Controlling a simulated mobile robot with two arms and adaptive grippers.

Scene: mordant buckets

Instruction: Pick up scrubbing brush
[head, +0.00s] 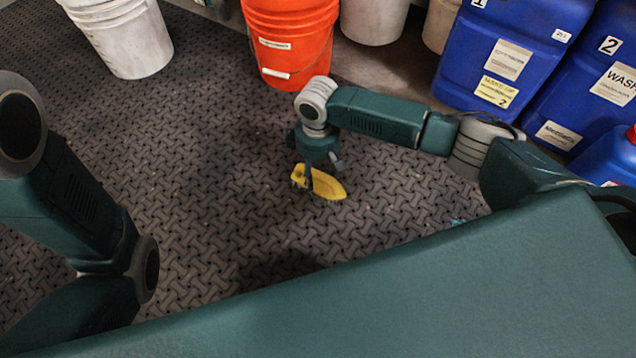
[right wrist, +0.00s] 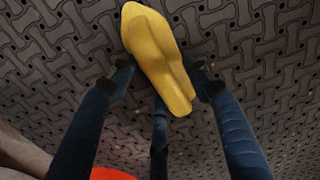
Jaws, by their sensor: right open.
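A yellow scrubbing brush (head: 327,186) lies on the dark textured floor mat, near the middle of the head view. In the right wrist view the brush (right wrist: 158,55) shows at the top centre, its narrower end between my fingers. My right gripper (head: 318,178) points down at the brush from above. In the right wrist view its dark fingers (right wrist: 160,85) are spread, on both sides of the brush, with another finger below it. I cannot tell whether they touch it. The brush's underside is hidden. My left arm shows at the left of the head view, but its gripper is out of view.
An orange bucket (head: 290,45) and a white bucket (head: 122,38) stand at the back. Blue jugs (head: 512,50) with labels stand at the back right. The dark mat (head: 200,190) is clear around the brush.

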